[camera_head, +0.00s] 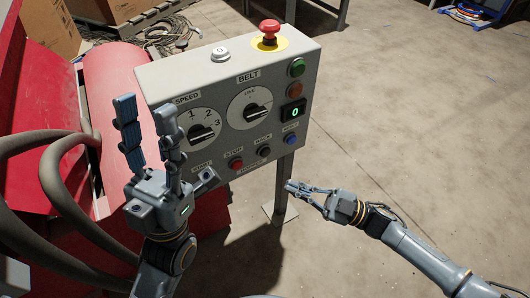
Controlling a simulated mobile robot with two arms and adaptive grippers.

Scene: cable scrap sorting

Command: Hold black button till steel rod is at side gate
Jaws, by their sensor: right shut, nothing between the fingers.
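A black button (263,151) sits on the lower row of the grey control box (190,72), between a red button (235,163) and a blue button (291,138). My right gripper (289,187) is shut and empty. In the picture it is below and to the right of the black button, apart from it, in front of the post. My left gripper (144,107) is open and empty, with its fingers pointing up in front of the box's left end. It partly covers the start button area. I see no steel rod and no side gate.
The box also carries a red mushroom button (269,28), a white button (220,53), two dials and a display reading 0. A post (284,188) supports it. Red machinery (112,75) and thick hoses (60,175) are at the left.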

